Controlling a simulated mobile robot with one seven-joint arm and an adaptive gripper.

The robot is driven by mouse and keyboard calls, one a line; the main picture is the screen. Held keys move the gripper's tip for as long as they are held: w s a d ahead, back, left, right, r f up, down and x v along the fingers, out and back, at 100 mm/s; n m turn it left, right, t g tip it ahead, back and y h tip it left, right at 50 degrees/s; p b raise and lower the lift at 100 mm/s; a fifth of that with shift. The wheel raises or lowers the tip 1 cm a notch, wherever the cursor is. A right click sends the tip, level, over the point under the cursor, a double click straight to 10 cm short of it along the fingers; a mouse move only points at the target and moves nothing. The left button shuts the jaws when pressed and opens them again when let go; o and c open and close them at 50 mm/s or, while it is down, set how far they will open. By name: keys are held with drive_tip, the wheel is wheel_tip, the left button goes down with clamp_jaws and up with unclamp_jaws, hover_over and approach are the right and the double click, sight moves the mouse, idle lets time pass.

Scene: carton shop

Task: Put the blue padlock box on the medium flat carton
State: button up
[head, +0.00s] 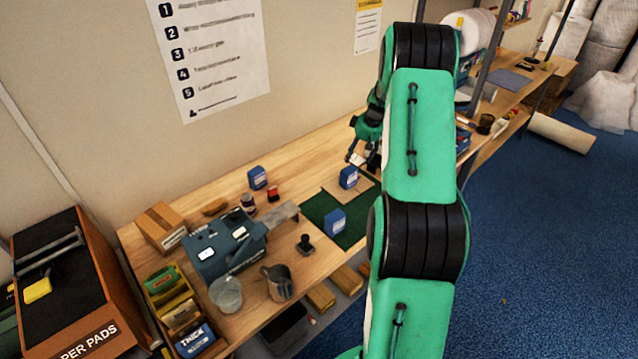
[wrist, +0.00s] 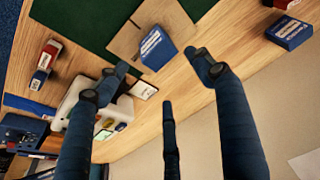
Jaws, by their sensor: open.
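A tan flat carton (head: 361,184) lies at the edge of the green mat (head: 313,208) and also shows in the wrist view (wrist: 128,42). A blue box (head: 348,177) stands on it; it is upright near the carton's edge in the wrist view (wrist: 158,48). Two similar blue boxes stand apart: one on the mat (head: 335,223), one on the bare wood near the wall (head: 257,178). Their labels are too small to read, so I cannot tell which is the padlock box. My gripper (head: 355,158) is open and empty, its fingers (wrist: 160,82) spread just clear of the box on the carton.
A teal machine (head: 227,243), a metal jug (head: 278,283), a dark stamp (head: 305,243) and a small brown carton (head: 161,227) crowd the left of the bench.

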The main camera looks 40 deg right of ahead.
drive_tip(key=a+r, duration=1.1)
drive_tip(key=a, duration=0.3)
drive_tip(key=a+r, duration=1.2)
drive_tip(key=a, duration=0.2)
drive_tip(key=s+a+r+t, duration=0.1)
drive_tip(key=s+a+r, duration=0.35)
drive_tip(key=a, duration=0.35)
drive_tip(key=s+a+r, duration=0.3)
drive_tip(key=s+a, duration=0.2)
drive_tip(key=a, duration=0.3)
drive_tip(key=s+a, duration=0.8)
drive_tip(key=s, duration=0.3)
drive_tip(key=s+a+t, duration=0.1)
drive_tip(key=s+a, duration=0.7)
drive_tip(key=s, duration=0.3)
drive_tip(key=shift+s+a+r+n, duration=0.2)
drive_tip(key=shift+s+r+n, duration=0.1)
drive_tip(key=shift+s, duration=0.1)
wheel_tip(320, 180, down, 10)
drive_tip(key=b, duration=1)
drive_tip(key=shift+f, duration=0.15)
